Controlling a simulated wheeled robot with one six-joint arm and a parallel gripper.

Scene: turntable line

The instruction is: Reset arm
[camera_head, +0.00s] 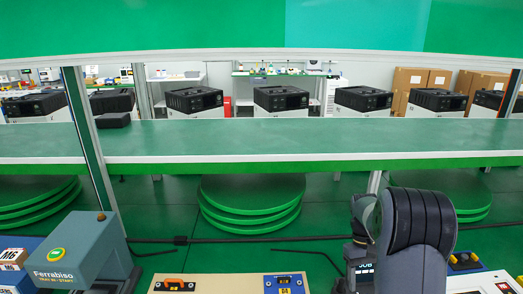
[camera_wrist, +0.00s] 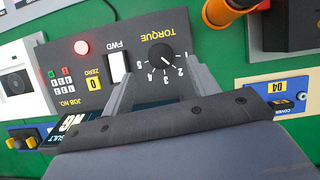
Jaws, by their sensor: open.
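My gripper (camera_wrist: 164,74) shows in the wrist view with its two fingers spread apart and nothing between them. It is over a dark torque controller panel (camera_wrist: 125,65), which has a round torque dial, a white FWD switch and a red lit button. I cannot tell the gap between the fingers and the panel. In the head view my arm is folded at the lower right, and its gripper fingers cannot be made out there.
A long green shelf (camera_head: 250,140) crosses ahead, with black machines (camera_head: 281,98) behind it. Stacked green discs (camera_head: 250,204) lie below. A Ferrabiso box (camera_head: 80,250) stands at lower left. A beige panel (camera_head: 232,284) is at the front. An orange-handled tool (camera_wrist: 222,12) is near the gripper.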

